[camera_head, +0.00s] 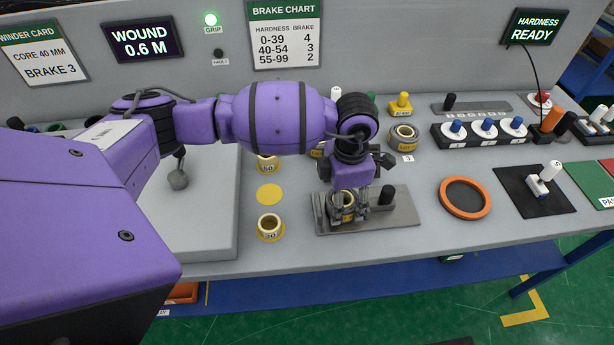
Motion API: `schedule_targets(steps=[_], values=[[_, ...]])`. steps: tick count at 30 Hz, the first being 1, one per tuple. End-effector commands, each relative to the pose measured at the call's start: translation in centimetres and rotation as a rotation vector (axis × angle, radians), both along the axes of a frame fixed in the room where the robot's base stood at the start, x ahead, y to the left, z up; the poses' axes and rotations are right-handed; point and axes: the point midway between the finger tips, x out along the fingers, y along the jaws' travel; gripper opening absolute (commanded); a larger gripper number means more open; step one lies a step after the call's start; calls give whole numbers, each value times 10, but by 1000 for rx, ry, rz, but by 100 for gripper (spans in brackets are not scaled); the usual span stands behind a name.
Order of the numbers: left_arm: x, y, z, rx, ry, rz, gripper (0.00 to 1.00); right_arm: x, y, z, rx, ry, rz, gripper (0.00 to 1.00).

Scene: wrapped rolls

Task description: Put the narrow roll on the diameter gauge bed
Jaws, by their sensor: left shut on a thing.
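My left gripper (348,215) points down over the grey diameter gauge bed (405,215) at the front middle of the bench. A black post (386,194) stands on the bed just right of the gripper. My right gripper is not in view.
A yellow-rimmed roll (270,228) and a flat yellow disc (268,194) lie left of the bed. Another roll (404,136) stands behind it. An orange ring (465,214) and a black mat (520,203) lie to the right. My arm hides part of the back.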

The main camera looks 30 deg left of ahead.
Motion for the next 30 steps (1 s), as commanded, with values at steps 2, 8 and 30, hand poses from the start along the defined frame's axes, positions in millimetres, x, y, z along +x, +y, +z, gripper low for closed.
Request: schedule_targets(steps=[2,8,30], values=[[2,-1,3,0,-6,-1,22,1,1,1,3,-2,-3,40],[1,-1,-1,0,-4,-1,58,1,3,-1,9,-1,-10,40],[3,-1,39,0,-9,-3,76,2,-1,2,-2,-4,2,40]])
